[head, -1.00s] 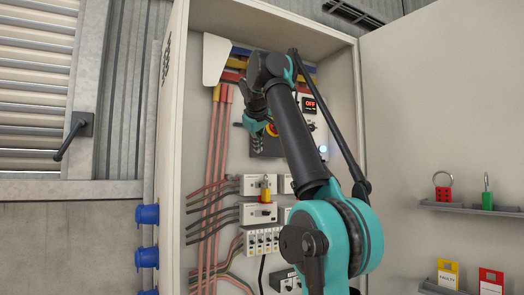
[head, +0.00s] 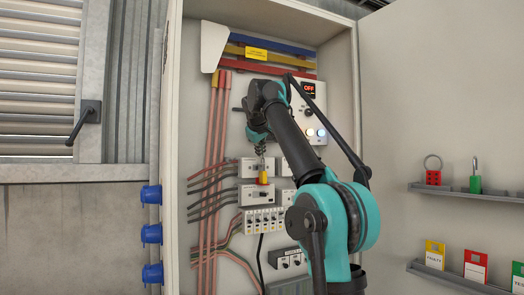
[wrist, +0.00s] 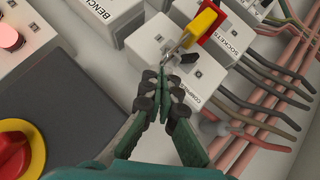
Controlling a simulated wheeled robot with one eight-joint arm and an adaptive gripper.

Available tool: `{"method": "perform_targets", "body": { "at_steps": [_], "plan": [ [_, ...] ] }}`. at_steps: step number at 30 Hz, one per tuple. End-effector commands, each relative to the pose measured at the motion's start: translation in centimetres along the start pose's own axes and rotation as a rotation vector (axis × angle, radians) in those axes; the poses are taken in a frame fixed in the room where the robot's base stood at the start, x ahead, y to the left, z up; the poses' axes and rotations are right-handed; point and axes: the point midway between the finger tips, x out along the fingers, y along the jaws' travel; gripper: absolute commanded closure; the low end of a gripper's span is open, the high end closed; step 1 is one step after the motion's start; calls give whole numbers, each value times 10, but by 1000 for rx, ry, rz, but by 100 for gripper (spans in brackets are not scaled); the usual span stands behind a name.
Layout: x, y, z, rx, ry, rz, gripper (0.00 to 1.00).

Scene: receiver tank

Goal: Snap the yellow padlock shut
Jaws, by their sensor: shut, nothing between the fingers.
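I cannot tell whether the shackle is seated. My gripper is shut and empty, its tips close to the shackle's end; whether they touch is unclear. In the head view my gripper (head: 261,148) is just above the yellow padlock (head: 263,174), partly covering its upper part.
A red push button on a yellow disc (wrist: 14,152) is at the wrist view's lower left. Cables (head: 208,190) run left of the breaker boxes. The open door holds a shelf (head: 492,195) with a red padlock (head: 433,175) and a green padlock (head: 475,183).

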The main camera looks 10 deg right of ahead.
Motion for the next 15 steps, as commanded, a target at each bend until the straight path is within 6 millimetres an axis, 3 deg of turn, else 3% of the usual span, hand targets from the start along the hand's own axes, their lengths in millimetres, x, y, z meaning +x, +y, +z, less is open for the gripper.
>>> {"method": "perform_targets", "body": {
  "at_steps": [15],
  "plan": [
    [12, -12, 13, 0, 0, 0, 100]
  ]
}}
